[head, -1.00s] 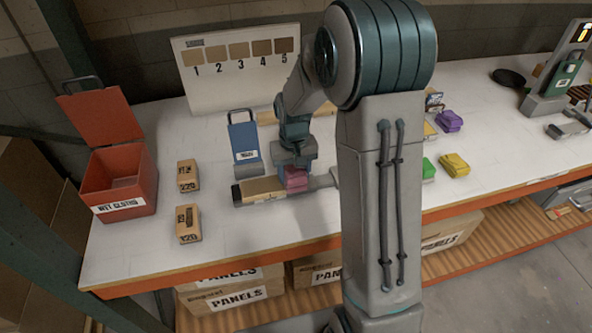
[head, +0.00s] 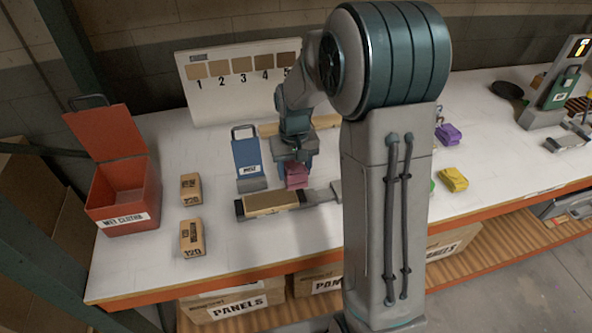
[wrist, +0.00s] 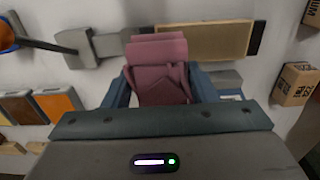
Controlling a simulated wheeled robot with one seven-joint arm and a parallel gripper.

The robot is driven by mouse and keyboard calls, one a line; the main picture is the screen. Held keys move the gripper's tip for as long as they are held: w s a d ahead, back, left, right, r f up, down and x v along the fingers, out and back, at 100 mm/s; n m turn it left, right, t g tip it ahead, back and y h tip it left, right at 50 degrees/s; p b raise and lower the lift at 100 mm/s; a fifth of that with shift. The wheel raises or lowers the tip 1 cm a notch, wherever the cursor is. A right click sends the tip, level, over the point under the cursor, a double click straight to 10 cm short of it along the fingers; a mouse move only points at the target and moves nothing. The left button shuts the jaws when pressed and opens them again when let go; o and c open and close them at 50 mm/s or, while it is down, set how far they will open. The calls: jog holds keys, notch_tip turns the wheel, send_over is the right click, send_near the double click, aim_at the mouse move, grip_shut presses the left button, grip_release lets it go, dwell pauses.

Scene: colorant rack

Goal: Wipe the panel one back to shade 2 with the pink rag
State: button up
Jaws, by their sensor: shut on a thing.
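My gripper (head: 296,166) is shut on the pink rag (head: 296,176). In the wrist view the rag (wrist: 158,70) hangs folded between the two blue fingers (wrist: 160,90). A tan panel (head: 270,202) lies flat in a grey clamping fixture (head: 318,197) on the bench, in front of the rag in the head view. The rag is close to the panel's right end; I cannot tell whether they touch. In the wrist view the panel (wrist: 205,42) is at the upper right, partly behind the rag. The shade board (head: 245,80) with numbered swatches stands behind.
A blue labelled holder (head: 247,157) stands just left of my gripper. Sanding blocks (head: 191,188) (head: 192,237) and an open red wet-cloths bin (head: 122,187) are farther left. Purple (head: 448,134) and yellow (head: 453,180) rags lie right of my arm.

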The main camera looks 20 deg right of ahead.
jog(key=shift+r+p, duration=0.35)
jog(key=shift+r, duration=0.55)
